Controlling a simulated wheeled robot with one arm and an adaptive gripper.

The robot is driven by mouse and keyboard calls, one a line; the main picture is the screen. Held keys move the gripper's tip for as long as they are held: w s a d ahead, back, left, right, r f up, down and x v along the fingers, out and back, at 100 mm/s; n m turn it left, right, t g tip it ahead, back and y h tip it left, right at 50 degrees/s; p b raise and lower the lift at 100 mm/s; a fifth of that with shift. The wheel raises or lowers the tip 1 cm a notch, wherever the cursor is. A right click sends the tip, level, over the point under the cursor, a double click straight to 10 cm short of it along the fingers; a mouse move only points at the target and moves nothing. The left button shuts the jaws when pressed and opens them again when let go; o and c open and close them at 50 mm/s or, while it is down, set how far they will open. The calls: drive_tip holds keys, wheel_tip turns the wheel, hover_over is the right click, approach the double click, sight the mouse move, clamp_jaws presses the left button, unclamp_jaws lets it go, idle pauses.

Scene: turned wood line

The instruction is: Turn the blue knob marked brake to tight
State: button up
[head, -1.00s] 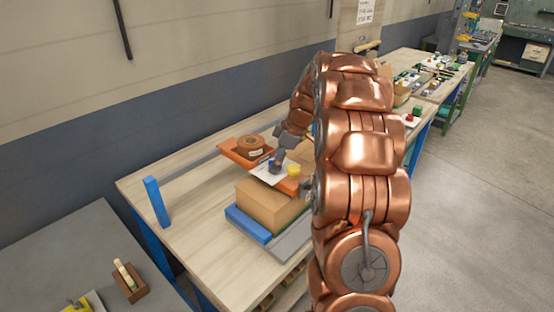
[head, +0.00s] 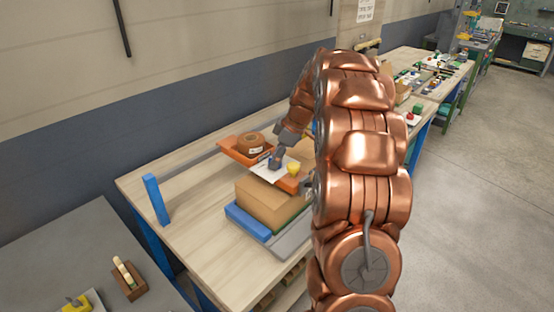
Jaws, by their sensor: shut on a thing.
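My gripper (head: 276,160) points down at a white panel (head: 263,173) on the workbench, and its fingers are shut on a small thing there. That thing appears to be the blue knob, but the fingers hide nearly all of it. The brake marking and the tight mark are too small to read, so I cannot tell the knob's angle. A yellow knob-like part (head: 293,168) stands just right of my gripper.
An orange tray (head: 232,151) holding a brown ring (head: 250,143) lies behind and left of the panel. A cardboard box (head: 262,206) and a blue block (head: 246,223) stand in front. A blue post (head: 156,199) rises at the left. The bench's left part is bare.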

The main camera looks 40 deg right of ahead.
drive_tip(key=shift+f+m+b, duration=0.25)
drive_tip(key=shift+m+b, duration=0.05)
drive_tip(key=shift+b, duration=0.6)
drive_tip(key=m+b, duration=0.1)
drive_tip(key=b, duration=0.2)
drive_tip(key=shift+a+f+h, duration=0.1)
drive_tip(key=shift+h, duration=0.2)
drive_tip(key=m+b, duration=0.2)
drive_tip(key=b, duration=0.1)
drive_tip(key=shift+s+t+h, duration=0.1)
drive_tip(key=shift+t+h, duration=0.3)
drive_tip(key=m+h+b, duration=0.1)
drive_tip(key=m, duration=0.2)
drive_tip(key=shift+a+b, duration=0.1)
drive_tip(key=shift+b, duration=0.25)
drive_tip(key=m, duration=0.1)
drive_tip(key=m+h+b, duration=0.1)
drive_tip(key=m, duration=0.1)
drive_tip(key=m+h+b, duration=0.1)
drive_tip(key=m, duration=0.1)
drive_tip(key=shift+a+r, duration=0.1)
drive_tip(key=shift+r, duration=0.2)
drive_tip(key=m+h, duration=0.1)
drive_tip(key=m, duration=0.2)
drive_tip(key=m+g+b, duration=0.1)
drive_tip(key=m, duration=0.2)
drive_tip(key=shift+a+h, duration=0.1)
drive_tip(key=shift+h, duration=0.3)
